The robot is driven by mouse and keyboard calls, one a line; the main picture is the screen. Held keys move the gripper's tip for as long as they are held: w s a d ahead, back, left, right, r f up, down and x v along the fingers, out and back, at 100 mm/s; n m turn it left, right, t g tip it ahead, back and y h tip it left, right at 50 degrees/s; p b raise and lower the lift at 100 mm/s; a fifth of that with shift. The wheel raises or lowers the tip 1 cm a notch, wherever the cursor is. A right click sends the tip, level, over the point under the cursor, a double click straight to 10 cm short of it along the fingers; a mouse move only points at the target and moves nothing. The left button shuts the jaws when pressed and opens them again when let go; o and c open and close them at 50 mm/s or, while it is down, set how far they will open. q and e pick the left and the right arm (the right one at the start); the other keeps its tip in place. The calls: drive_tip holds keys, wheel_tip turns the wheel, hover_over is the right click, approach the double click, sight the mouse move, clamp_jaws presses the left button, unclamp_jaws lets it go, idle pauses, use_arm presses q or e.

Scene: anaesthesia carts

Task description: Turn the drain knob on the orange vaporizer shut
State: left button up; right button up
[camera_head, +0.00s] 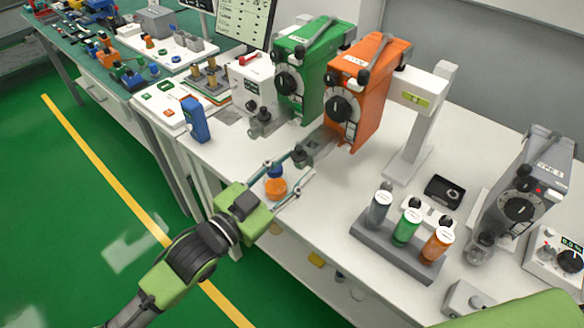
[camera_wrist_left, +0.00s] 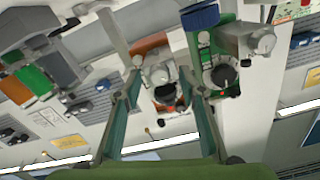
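The orange vaporizer (camera_head: 360,85) stands upright on the white bench, with a black dial on its front. Its drain fitting with a dark knob (camera_head: 299,155) sticks out low at the front, toward my left gripper. My left gripper (camera_head: 307,165) is open, its two long fingers pointing at this fitting. In the left wrist view the silver and black drain fitting (camera_wrist_left: 160,76) appears between the two fingers, with the orange body (camera_wrist_left: 150,44) behind it. Whether either finger touches the knob I cannot tell. My right gripper is not in view.
The green vaporizer (camera_head: 305,68) stands just left of the orange one. An orange bottle with a blue cap (camera_head: 276,188) shows between my left fingers. A rack (camera_head: 400,252) with several bottles and a grey vaporizer (camera_head: 528,185) stand to the right. Bench room is clear before the white stand.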

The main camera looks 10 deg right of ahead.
use_arm(q)
drive_tip(key=v, duration=1.2)
